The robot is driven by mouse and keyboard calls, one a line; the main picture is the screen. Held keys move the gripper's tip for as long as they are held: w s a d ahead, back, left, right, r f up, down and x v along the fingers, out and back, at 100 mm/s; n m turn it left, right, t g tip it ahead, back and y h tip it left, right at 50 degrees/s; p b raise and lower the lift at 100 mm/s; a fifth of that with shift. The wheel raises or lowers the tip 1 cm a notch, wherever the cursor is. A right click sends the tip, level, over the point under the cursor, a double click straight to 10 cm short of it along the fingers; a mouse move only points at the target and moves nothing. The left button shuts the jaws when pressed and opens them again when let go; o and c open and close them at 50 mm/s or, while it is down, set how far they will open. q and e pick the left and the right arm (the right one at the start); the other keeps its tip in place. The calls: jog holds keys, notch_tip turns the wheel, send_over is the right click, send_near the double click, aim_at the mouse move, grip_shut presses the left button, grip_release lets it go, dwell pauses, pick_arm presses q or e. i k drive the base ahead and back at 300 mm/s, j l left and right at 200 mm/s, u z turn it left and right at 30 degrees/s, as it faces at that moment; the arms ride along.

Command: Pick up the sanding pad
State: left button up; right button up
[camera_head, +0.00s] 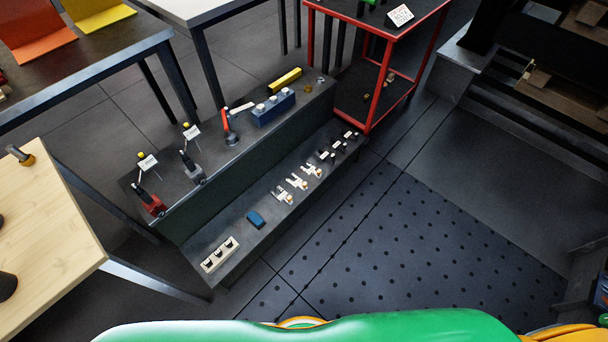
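A small blue block-like pad (256,218), which looks like the sanding pad, lies on the front lower step of a dark two-level bench (232,256). It sits between a white holder with dark slots (220,254) and several small white clamp-like parts (298,182). Nothing covers it. Neither of my grippers shows in this view, so nothing is seen near the pad.
The upper step holds a red tool (150,203), a grey tool (192,167), a blue box (272,108) and a yellow bar (285,79). A wooden table (50,240) stands left, a red-framed cart (367,124) behind. The dotted floor mat (420,250) is clear.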

aim_at(253, 217)
jog(key=z, duration=2.35)
jog(key=u, duration=2.95)
jog(key=i+l+u, duration=0.35)
jog(key=i+l, duration=0.6)
jog(key=l, duration=0.15)
